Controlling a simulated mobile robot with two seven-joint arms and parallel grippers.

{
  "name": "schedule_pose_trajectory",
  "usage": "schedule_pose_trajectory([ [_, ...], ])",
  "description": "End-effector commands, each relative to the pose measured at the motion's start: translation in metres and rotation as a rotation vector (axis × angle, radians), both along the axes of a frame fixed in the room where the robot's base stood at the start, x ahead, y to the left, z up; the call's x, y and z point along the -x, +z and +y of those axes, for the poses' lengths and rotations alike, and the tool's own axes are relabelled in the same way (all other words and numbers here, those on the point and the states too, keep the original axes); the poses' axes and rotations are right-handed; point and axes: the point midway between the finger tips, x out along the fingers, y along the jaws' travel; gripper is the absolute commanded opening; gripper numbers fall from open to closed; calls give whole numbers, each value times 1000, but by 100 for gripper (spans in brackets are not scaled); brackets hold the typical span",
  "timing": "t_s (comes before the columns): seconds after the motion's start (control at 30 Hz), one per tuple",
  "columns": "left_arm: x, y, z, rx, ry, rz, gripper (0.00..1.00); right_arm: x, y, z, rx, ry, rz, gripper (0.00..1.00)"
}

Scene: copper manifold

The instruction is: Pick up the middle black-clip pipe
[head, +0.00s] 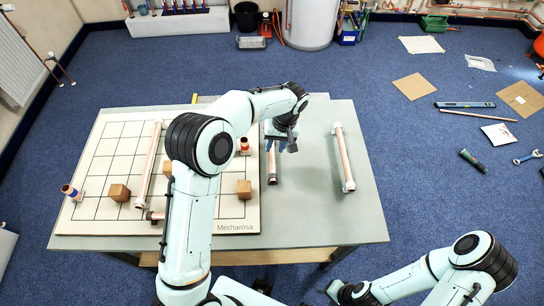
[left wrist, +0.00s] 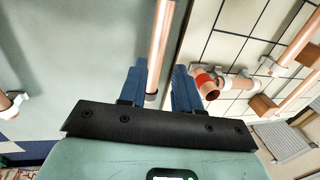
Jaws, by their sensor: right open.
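The middle pipe (head: 272,163) is copper and lies on the table between the grid board and the right-hand pipe, with a dark clip at its near end. My left gripper (head: 281,142) is over its far part and hides it there. In the left wrist view the pipe (left wrist: 160,40) passes between the two blue fingers of my left gripper (left wrist: 160,88). Room shows between pipe and right finger, so the gripper is open around it. A clip (left wrist: 151,97) shows on the pipe by the fingers. My right gripper (head: 338,290) is open, low at the bottom edge, away from the table.
The grid board (head: 110,222) holds a long pipe (head: 149,165), wooden blocks (head: 119,192) and short fittings (head: 72,192). My left arm covers part of the board.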

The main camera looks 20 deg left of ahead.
Motion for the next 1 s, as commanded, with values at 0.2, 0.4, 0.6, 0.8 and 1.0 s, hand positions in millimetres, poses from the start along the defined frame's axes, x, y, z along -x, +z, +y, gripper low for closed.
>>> schedule_pose_trajectory([
  [0.2, 1, -21, 4, 0, -1, 0, 33, 1, -1, 0, 0, 0, 1, 57],
  [0.4, 3, -44, 6, 1, 1, 4, 33, -1, 1, 0, -1, 0, -2, 57],
  [0.6, 5, -69, 9, 1, 0, 2, 33, -2, 1, 0, 0, 1, -3, 57],
  [0.8, 5, -72, 10, 0, 0, -1, 33, -2, 1, 0, 0, 0, -2, 57],
  [1.0, 5, -72, 10, 0, 0, -1, 0, -2, 1, 0, 0, 0, -2, 57],
])
